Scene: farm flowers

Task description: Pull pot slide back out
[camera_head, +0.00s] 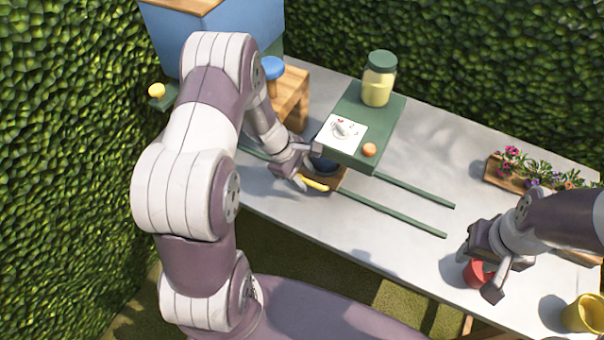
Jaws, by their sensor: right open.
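The pot slide (334,184) is a small brown tray with a yellow handle (315,185) at its front. It sits at the left part of the two green rails, partly under the green-topped station (380,135). A dark pot (323,165) shows on it, partly hidden by my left gripper. My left gripper (303,172) is at the handle and the slide's left side; whether its fingers are closed on the handle is unclear. My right gripper (482,272) is open, its fingers around or just above a red pot (477,274) at the table's right; contact is unclear.
Green rails (400,215) run right across the grey table (400,265), with clear room along them. A jar of yellow stuff (378,80) stands on the station. A flower planter (520,178) is at the back right. A yellow pot (583,314) stands front right.

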